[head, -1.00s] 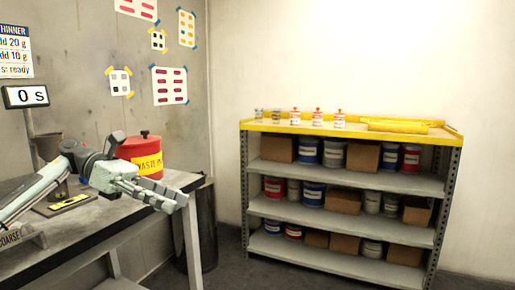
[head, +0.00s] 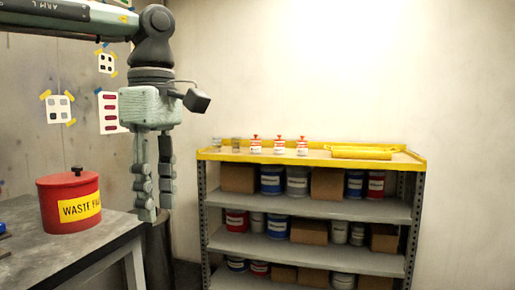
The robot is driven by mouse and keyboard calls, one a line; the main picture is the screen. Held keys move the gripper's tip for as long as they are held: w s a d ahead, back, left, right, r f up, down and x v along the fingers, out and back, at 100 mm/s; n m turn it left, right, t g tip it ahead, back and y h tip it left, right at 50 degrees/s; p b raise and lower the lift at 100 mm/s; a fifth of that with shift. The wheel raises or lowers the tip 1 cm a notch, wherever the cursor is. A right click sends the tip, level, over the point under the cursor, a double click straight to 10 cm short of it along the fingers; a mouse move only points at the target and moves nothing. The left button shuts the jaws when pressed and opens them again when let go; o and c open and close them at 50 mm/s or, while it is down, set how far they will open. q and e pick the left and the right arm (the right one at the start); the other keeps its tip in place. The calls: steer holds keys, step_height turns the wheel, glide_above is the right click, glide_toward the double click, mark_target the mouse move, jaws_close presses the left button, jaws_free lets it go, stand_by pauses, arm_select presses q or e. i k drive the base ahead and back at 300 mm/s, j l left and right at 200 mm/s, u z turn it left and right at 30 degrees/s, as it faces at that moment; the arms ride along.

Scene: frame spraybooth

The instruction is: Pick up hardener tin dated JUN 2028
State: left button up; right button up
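Three small white tins with red caps stand in a row on the shelf's yellow-edged top: a left one (head: 255,146), a middle one (head: 279,146) and a right one (head: 302,147). Their labels are too small to read, so I cannot tell which is dated JUN 2028. My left gripper (head: 156,208) hangs fingers down, left of the shelf and well apart from the tins. Its two fingers look parallel with a narrow gap, and nothing shows between them. My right gripper is not in view.
Two small clear containers (head: 236,145) stand left of the tins, and a yellow object (head: 361,153) lies to their right. Lower shelves hold larger cans and boxes. A red waste can (head: 68,215) stands on the grey table (head: 108,240), left of my gripper.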

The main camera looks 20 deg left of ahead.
mark_target(255, 146)
steer(key=i+j+z, duration=0.1)
steer(key=i+j, duration=0.35)
steer(key=i, duration=0.4)
steer(key=i+j+z, duration=0.1)
steer(key=i+j, duration=0.4)
steer(key=i, duration=0.3)
steer(key=i+j+z, duration=0.1)
steer(key=i+j, duration=0.45)
steer(key=i, duration=0.3)
steer(key=i+j+z, duration=0.1)
steer(key=i+j, duration=0.5)
steer(key=i, duration=0.15)
